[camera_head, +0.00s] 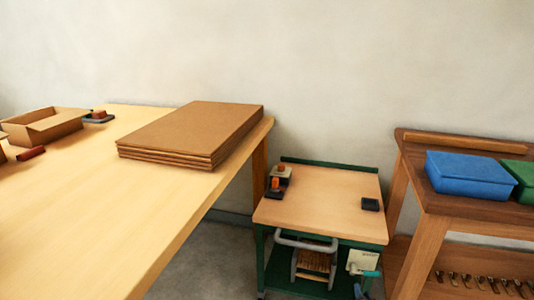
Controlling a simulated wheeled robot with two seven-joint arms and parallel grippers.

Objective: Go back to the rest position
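Neither of my grippers can be made out in the head view, and no arm of mine reaches into the picture. The task names no object. A long light wooden table (90,215) fills the left side. A green-framed cart (315,205) with a wooden top stands in the middle.
A stack of brown boards (190,133) lies on the table's right end. An open cardboard box (45,126) sits farther left. Small dark and orange items (278,181) and a black block (370,204) lie on the cart. A blue bin (470,175) stands on the right bench (425,195).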

